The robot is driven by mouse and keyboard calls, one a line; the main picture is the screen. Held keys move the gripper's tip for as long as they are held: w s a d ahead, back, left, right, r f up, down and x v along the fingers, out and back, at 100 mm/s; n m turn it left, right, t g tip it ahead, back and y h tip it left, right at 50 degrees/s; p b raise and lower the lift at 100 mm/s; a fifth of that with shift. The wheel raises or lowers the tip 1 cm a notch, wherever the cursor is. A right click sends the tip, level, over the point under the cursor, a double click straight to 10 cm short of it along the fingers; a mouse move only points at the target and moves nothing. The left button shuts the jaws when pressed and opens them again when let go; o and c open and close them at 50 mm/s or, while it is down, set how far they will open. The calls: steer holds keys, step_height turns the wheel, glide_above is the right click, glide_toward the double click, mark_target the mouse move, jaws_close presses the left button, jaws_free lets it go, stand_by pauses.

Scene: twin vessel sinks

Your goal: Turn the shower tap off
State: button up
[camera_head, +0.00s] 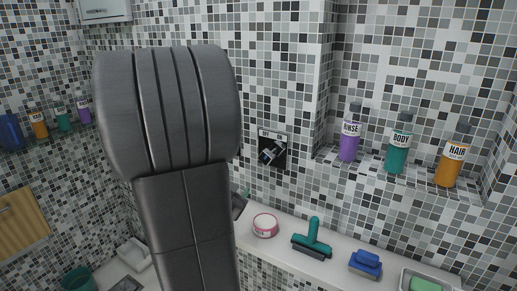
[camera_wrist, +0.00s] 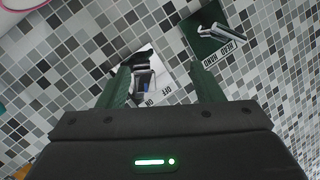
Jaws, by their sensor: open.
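The shower tap (camera_wrist: 145,82), with a dark and chrome handle on a plate lettered OFF, shows in the wrist view between the fingers of my gripper (camera_wrist: 163,72), nearer the left finger. The fingers are spread apart and hold nothing. I cannot tell whether a finger touches the handle. My arm hides most of my gripper there.
A second plate (camera_wrist: 210,38), lettered HEAD and HAND, has a chrome lever beyond the right finger. The ledge below holds a pink-and-white tub (camera_head: 265,225), a teal squeegee (camera_head: 313,237) and a blue brush (camera_head: 365,264). Purple, teal and orange bottles (camera_head: 399,147) stand in a wall niche.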

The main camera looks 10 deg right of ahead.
mark_target(265, 158)
steer(key=w+d+r+m+h+p, duration=0.1)
steer(key=w+d+h, duration=0.1)
steer(key=w+d, duration=0.1)
steer(key=w+d+r+m+g+h+p, duration=0.1)
steer(key=w+d+m, duration=0.1)
steer(key=d, duration=0.3)
steer(key=w+d+r+m+h+p, duration=0.1)
steer(key=w+d+h+p, duration=0.1)
steer(key=w+d, duration=0.2)
steer(key=shift+w+r+g+h, duration=0.15)
steer(key=shift+w+g+h, duration=0.05)
steer(key=shift+g+h, duration=0.1)
steer(key=shift+a, duration=0.1)
steer(key=c, duration=1)
